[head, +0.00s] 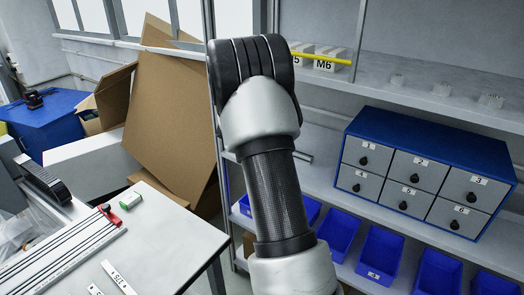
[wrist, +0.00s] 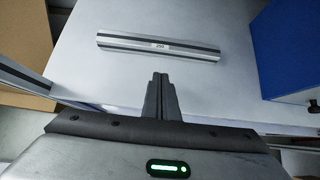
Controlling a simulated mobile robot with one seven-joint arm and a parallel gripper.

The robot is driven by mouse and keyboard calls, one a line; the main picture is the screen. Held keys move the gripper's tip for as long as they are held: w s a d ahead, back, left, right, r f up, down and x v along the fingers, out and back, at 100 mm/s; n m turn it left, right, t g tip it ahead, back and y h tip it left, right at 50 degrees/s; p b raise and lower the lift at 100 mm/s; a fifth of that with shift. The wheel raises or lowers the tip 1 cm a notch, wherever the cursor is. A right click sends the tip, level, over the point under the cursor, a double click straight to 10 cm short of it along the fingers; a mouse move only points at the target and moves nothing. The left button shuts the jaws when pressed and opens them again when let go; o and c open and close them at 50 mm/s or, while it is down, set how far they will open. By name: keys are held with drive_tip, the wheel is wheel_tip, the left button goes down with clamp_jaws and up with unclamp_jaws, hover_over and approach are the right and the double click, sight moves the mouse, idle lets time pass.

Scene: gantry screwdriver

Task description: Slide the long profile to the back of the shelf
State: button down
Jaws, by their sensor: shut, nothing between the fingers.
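The long profile (wrist: 135,41) is a silver bar with dark grooves and a small white label. In the wrist view it lies flat on the pale shelf (wrist: 215,82), running crosswise. My gripper (wrist: 160,76) is shut and empty, its fingertips pointing at the profile's middle. A strip of shelf shows between the fingertips and the profile, so they look apart. In the head view my arm hides the gripper and most of the profile; a thin bar end (head: 303,157) shows just right of the arm.
A blue drawer cabinet (head: 430,133) stands on the same shelf to the right and also shows in the wrist view (wrist: 285,50). A metal upright (wrist: 28,78) is at the left front. Blue bins (head: 380,252) sit below. An upper shelf (head: 430,92) holds small boxes.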

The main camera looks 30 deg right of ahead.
drive_tip(key=d, duration=0.1)
drive_tip(key=w+d+f, duration=0.1)
drive_tip(key=d, duration=0.2)
drive_tip(key=shift+w+f, duration=0.3)
drive_tip(key=shift+f, duration=0.1)
drive_tip(key=shift+w+d, duration=0.3)
drive_tip(key=shift+d, duration=0.35)
